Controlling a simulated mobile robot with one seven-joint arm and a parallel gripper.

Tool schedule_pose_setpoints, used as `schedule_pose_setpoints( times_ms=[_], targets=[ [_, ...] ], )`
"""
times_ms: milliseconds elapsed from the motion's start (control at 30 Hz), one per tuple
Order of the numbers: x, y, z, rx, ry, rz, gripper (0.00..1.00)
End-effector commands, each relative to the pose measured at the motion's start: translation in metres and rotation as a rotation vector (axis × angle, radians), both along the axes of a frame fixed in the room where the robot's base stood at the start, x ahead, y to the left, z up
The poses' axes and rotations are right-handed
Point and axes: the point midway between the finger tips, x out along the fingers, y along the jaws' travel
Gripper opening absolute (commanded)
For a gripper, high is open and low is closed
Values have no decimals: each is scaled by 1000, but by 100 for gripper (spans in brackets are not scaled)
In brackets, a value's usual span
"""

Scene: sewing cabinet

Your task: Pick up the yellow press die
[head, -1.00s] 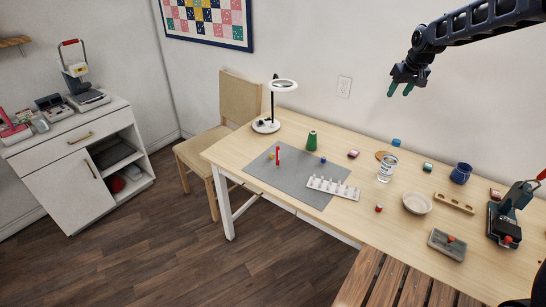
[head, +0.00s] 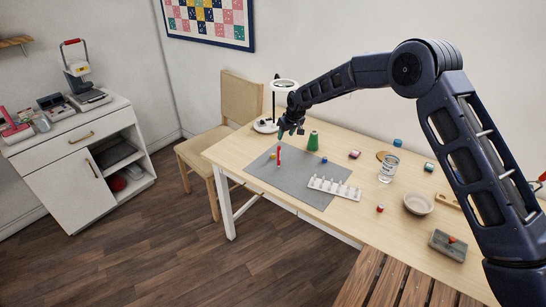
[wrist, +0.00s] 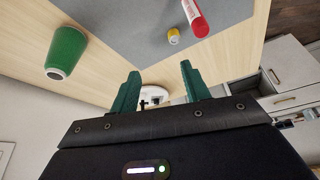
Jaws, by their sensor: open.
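In the wrist view the yellow die (wrist: 173,36) lies on the mat beside the red cylinder (wrist: 195,18). My gripper (head: 291,131) is above the back left of the table, in front of the lamp base. In the wrist view its green fingers (wrist: 160,76) are apart with nothing between them. The die is beyond the fingertips, not touching them.
A green spool-like cone (head: 312,141) stands close to the right of my gripper, and shows in the wrist view (wrist: 67,52). The ring lamp (head: 285,86) is behind. A white pegged rack (head: 334,188) lies on the mat's right side. A glass (head: 388,168) stands farther right.

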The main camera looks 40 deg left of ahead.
Motion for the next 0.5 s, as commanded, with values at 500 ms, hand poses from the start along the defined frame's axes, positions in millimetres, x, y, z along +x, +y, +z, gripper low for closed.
schedule_pose_setpoints(
  times_ms=[500],
  targets=[
    [-17,33,-54,0,3,32,47]
  ],
)
